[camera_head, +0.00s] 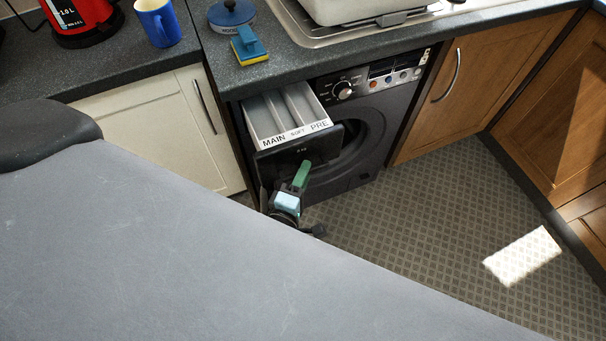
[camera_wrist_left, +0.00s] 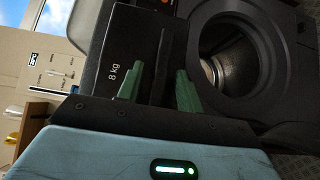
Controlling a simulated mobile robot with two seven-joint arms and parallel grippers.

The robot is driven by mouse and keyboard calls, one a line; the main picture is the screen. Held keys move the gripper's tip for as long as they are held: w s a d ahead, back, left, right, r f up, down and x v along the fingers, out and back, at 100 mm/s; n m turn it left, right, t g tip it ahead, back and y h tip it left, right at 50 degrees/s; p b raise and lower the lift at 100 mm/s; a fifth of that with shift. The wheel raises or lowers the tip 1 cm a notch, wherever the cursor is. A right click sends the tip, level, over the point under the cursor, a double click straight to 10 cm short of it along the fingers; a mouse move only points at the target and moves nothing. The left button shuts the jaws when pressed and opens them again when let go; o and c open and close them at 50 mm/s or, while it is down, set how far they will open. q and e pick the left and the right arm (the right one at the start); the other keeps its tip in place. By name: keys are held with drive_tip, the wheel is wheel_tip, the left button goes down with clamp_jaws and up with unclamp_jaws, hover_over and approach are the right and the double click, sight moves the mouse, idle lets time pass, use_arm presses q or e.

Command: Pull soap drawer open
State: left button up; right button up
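The soap drawer (camera_head: 293,113) is pulled out of the washing machine (camera_head: 366,122). Its white compartments, marked MAIN, SOFT and PRE, face up and look empty. Its dark front panel (camera_head: 297,150) carries "8 kg" and also shows in the left wrist view (camera_wrist_left: 118,60). My left gripper (camera_head: 300,177) is at the lower part of this panel. In the left wrist view its green fingers (camera_wrist_left: 160,86) stand apart, with dark panel visible between them. Whether they touch the panel is unclear. My right gripper is not in view.
A cream cabinet (camera_head: 150,120) stands left, a wooden one (camera_head: 475,75) right. Floor (camera_head: 420,210) is clear. A large grey surface hides the lower left.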

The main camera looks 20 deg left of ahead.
use_arm(q)
drive_tip(key=s, duration=0.7)
drive_tip(key=shift+s+d+b, duration=0.2)
drive_tip(key=shift+s+b, duration=0.2)
drive_tip(key=shift+b, duration=0.05)
idle(0.4)
